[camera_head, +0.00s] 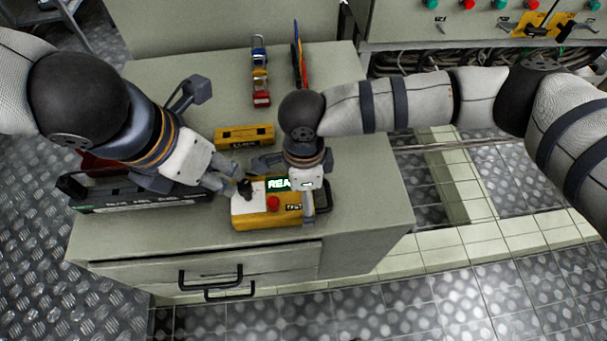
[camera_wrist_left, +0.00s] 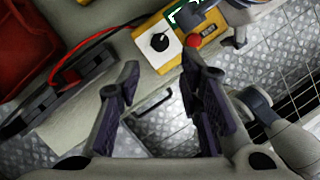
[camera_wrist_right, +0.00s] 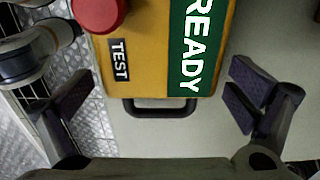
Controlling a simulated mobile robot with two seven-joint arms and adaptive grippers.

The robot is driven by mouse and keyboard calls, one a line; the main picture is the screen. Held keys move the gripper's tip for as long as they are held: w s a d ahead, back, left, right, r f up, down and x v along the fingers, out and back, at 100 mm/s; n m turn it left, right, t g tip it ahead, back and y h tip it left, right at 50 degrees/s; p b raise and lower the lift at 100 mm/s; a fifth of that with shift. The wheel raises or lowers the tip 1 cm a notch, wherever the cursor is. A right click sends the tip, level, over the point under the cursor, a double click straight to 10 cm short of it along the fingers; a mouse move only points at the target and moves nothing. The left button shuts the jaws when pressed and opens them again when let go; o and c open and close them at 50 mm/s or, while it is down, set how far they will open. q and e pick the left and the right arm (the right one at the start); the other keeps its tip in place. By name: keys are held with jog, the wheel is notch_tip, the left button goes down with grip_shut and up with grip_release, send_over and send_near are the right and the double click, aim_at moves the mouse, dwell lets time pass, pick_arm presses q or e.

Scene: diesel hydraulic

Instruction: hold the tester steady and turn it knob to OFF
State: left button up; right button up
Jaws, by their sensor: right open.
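The tester (camera_head: 252,221) is a yellow box on the cabinet top, with a green READY display, a red button and a TEST label. Its black knob (camera_head: 245,188) sits on a white panel; the knob (camera_wrist_left: 160,41) also shows in the left wrist view, with a small white mark, but I cannot read its setting. My left gripper (camera_head: 234,178) is open and empty, with its fingers by the knob end, apart from the knob in the wrist view. My right gripper (camera_wrist_right: 160,95) is open above the tester's display end, its fingers apart on either side of the black handle (camera_wrist_right: 160,106).
A yellow case (camera_head: 244,136) lies behind the tester. A black-and-grey toolbox (camera_head: 135,200) stands at left, partly under my left arm. Padlocks (camera_head: 260,75) line the back. Drawers (camera_head: 205,270) are below the front edge. A control panel (camera_head: 480,20) stands back right.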

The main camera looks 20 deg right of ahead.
jog(key=shift+f, duration=0.55)
jog(key=c, duration=1.6)
pick_arm(q)
jog(key=shift+o, duration=1)
pick_arm(e)
jog(key=shift+c, duration=0.4)
pick_arm(q)
jog(key=n+t+h, duration=0.5)
jog(key=n+h, duration=0.3)
jog(key=n, duration=2.6)
send_near(241, 187)
jog(key=x, duration=1)
jog(key=shift+w+d+f, duration=0.1)
jog(key=shift+w+d, duration=0.05)
jog(key=shift+w, duration=0.05)
